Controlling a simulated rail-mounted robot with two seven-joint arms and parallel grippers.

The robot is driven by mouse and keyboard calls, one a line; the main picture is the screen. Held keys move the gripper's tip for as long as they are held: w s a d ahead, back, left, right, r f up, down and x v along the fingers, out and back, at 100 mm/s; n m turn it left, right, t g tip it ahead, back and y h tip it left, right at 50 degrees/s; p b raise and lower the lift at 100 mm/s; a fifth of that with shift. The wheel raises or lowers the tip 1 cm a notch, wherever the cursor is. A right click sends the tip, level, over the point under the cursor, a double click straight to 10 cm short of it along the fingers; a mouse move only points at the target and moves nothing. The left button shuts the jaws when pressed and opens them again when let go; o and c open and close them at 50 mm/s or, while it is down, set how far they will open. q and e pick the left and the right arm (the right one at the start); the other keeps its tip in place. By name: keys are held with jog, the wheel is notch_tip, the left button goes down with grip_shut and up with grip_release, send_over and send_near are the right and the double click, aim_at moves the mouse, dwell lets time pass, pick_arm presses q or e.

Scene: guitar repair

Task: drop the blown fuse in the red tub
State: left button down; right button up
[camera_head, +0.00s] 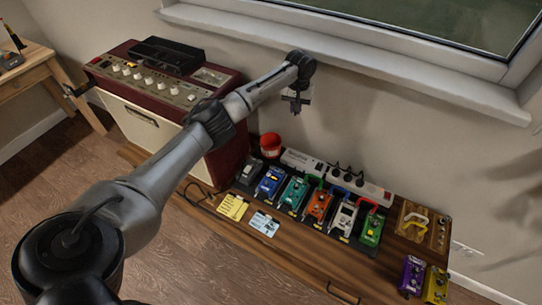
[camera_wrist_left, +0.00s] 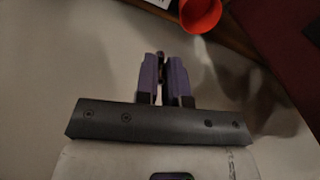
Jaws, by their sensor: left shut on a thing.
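The red tub (camera_head: 270,143) stands at the back left of the pedalboard, beside the amplifier. It also shows at the top of the left wrist view (camera_wrist_left: 200,13). My left gripper (camera_head: 296,103) is up near the wall, above and a little right of the tub, apart from it. In the left wrist view its two fingers (camera_wrist_left: 163,70) are close together, shut on a small dark thing at the tips, which I take to be the blown fuse (camera_wrist_left: 161,58). The fuse is mostly hidden by the fingers. My right gripper is not in view.
The dark red amplifier (camera_head: 205,95) stands left of the tub. A white power strip (camera_head: 345,183) and several pedals on the board (camera_head: 282,207) lie to its right. The window sill (camera_head: 390,70) juts out above. The wooden bench top (camera_head: 300,268) has bare room in front.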

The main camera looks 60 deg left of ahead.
pick_arm(q)
jog(key=n+b, duration=0.2)
jog(key=b, duration=0.3)
send_near(266, 135)
jog(key=s+d, duration=0.2)
jog(key=d, duration=0.1)
notch_tip(266, 135, down, 6)
jog(key=b, duration=0.7)
jog(key=shift+w+f, duration=0.1)
jog(key=shift+w, duration=0.05)
jog(key=c, duration=1.1)
grip_release()
jog(key=shift+c, duration=0.2)
